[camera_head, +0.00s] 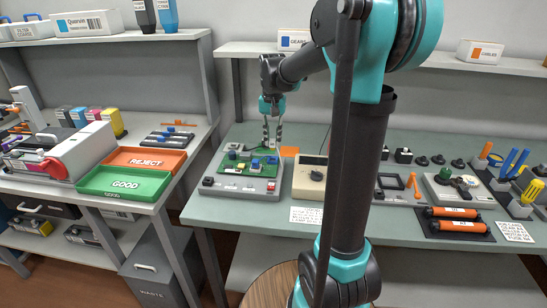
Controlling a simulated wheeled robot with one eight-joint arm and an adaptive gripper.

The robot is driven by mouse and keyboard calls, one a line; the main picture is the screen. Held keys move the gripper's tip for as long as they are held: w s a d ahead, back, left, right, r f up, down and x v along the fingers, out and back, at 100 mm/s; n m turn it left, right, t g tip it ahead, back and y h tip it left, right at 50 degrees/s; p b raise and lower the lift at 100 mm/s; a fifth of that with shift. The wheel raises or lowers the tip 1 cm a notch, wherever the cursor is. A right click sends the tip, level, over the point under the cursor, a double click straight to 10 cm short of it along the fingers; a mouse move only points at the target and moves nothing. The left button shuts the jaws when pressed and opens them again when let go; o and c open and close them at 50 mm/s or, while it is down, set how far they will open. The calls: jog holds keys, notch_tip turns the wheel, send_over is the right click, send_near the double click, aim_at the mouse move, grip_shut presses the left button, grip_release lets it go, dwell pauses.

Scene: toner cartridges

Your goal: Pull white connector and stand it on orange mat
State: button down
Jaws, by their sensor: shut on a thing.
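My gripper (272,143) points down over the back right of a green circuit board, its fingers close together. It is shut on the white connector, which is mostly hidden between the fingertips and very small here. I cannot tell whether the connector is still seated in the board or clear of it. The green board (233,169) carries blue and dark parts and sits on a grey fixture (240,190). The orange mat (289,151) lies flat on the bench just right of the gripper, with nothing seen standing on it.
A beige meter box (309,178) stands right of the board, close to the mat. A black cable runs behind the board. My arm hides part of the bench's middle. A shelf (250,48) runs above the back.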

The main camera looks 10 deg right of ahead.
aim_at(273, 140)
jog(key=shift+r, duration=1.9)
